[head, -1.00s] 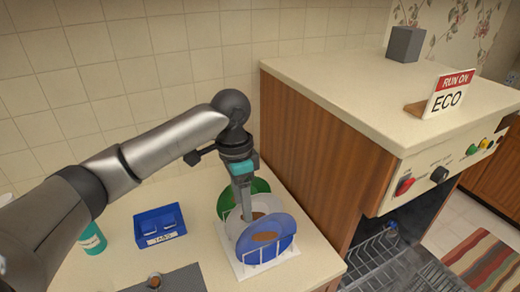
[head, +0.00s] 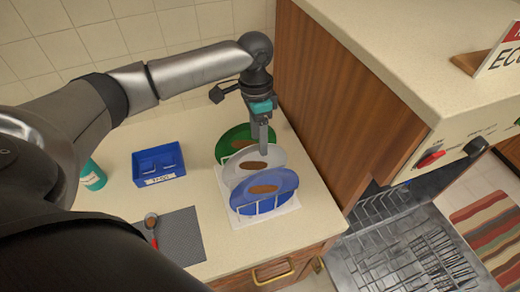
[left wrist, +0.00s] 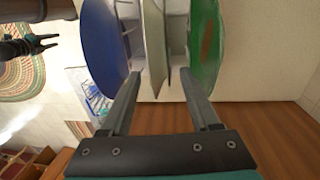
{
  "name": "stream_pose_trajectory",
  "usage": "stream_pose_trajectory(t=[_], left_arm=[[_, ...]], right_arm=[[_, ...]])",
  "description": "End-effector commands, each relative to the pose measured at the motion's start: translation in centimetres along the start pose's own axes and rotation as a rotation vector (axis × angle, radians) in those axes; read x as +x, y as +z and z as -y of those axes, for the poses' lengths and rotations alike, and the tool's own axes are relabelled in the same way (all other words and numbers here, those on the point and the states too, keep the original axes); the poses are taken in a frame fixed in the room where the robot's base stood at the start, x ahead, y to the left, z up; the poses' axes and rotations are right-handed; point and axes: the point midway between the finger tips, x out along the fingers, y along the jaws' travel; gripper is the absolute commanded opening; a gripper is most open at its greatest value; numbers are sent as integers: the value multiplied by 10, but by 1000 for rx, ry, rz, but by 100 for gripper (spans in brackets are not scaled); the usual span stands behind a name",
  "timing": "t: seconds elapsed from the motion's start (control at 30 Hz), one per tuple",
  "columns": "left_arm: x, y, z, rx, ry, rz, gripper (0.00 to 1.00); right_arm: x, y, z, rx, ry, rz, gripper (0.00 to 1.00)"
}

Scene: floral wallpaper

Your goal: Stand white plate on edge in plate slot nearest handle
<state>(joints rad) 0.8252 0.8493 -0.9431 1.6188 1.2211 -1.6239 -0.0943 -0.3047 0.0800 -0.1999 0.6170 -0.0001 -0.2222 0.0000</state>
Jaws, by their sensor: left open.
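The white plate (head: 243,162) stands on edge in a white rack (head: 232,213) on the counter, between a green plate (head: 232,137) behind and a blue plate (head: 285,183) in front. It has a brown stain. My left gripper (head: 263,150) points down at the white plate's upper edge. In the left wrist view my left gripper (left wrist: 158,82) is open, with the white plate (left wrist: 154,45) between its fingers. The dishwasher's lower rack (head: 380,208) has rows of wire slots and a small blue part. My right gripper (left wrist: 50,42) shows at the left wrist view's far left, its fingers apart.
A blue bin (head: 158,165), a teal bottle (head: 93,177) and a grey mat (head: 175,237) with a red-handled utensil lie on the counter. The wooden cabinet side (head: 335,110) rises right of the plates. The dishwasher door (head: 430,260) is open. A striped rug (head: 490,222) lies on the floor.

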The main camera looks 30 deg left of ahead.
Motion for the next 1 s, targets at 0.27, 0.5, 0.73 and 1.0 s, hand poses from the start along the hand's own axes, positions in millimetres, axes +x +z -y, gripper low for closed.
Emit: stream_pose_trajectory(t=[0.27, 0.5, 0.73, 1.0], left_arm=[[42, 0, -1, 0, 2, 1, 62], [52, 0, 0, 1, -1, -1, 62], [52, 0, 0, 1, 0, -1, 60], [52, 0, 0, 1, 0, -1, 30]], right_arm=[[1, -15, -2, 0, 2, -26, 50], [1, -8, -1, 0, 1, -15, 50], [1, -4, 0, 0, 0, -7, 50], [1, -4, 0, 0, 0, -7, 50]])
